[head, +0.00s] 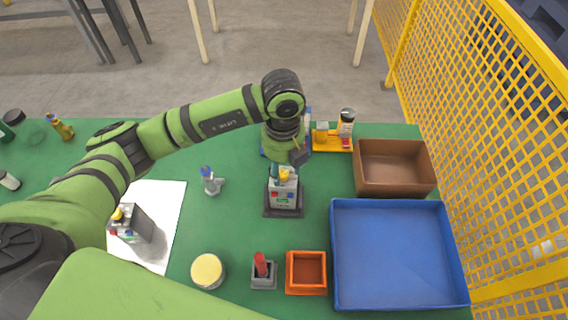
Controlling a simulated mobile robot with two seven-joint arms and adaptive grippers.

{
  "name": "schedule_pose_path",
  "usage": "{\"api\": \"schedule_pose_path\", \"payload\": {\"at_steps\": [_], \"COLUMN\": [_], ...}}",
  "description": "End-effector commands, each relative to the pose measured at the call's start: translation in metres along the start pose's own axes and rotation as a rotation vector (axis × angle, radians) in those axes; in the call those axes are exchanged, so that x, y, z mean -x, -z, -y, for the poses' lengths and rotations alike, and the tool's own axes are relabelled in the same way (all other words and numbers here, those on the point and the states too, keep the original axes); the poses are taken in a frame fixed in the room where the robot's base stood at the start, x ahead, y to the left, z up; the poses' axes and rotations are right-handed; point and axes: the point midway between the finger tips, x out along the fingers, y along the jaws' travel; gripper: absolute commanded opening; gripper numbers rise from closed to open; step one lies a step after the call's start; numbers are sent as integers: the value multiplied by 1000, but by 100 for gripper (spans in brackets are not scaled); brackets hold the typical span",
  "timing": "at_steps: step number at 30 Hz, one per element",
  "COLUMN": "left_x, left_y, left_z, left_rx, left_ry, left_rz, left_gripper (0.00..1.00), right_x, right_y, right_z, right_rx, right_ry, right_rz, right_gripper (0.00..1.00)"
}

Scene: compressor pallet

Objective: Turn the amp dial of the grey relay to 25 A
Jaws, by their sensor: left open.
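A light grey relay (284,199) with a yellow dial on top and small green and red marks on its front stands upright in a dark base near the middle of the green table. My left gripper (285,170) points down right over its top and is open. The gripper partly hides the top, and I cannot tell whether a finger touches the dial. The dial's setting is too small to read. A second, darker grey box (134,224) with a yellow knob stands on a white sheet at the left. My right gripper is not in view.
A brown bin (394,167), a blue tray (398,253) and an orange box (306,272) lie right. A red-handled piece (262,268) and a yellow-lidded jar (207,271) are in front. A blue-topped fitting (210,181) stands left.

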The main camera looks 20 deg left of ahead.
Motion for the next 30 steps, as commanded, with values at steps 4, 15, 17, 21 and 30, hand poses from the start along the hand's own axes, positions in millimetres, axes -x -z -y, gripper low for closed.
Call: {"api": "schedule_pose_path", "payload": {"at_steps": [4, 15, 17, 21, 30], "left_x": [-9, -10, -10, -11, -11], "left_y": [0, 0, 0, 0, 0], "left_z": [0, 0, 0, 0, 1], "left_rx": [0, -2, -2, -3, -48], "left_ry": [0, 1, 1, 1, 1], "left_rz": [-1, 0, 0, 0, 0], "left_gripper": [48, 4, 0, 0, 0], "right_x": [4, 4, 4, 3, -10], "right_y": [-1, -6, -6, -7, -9], "right_z": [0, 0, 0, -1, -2], "right_rx": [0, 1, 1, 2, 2], "right_ry": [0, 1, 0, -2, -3], "right_rz": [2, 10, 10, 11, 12], "right_gripper": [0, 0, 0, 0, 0]}}
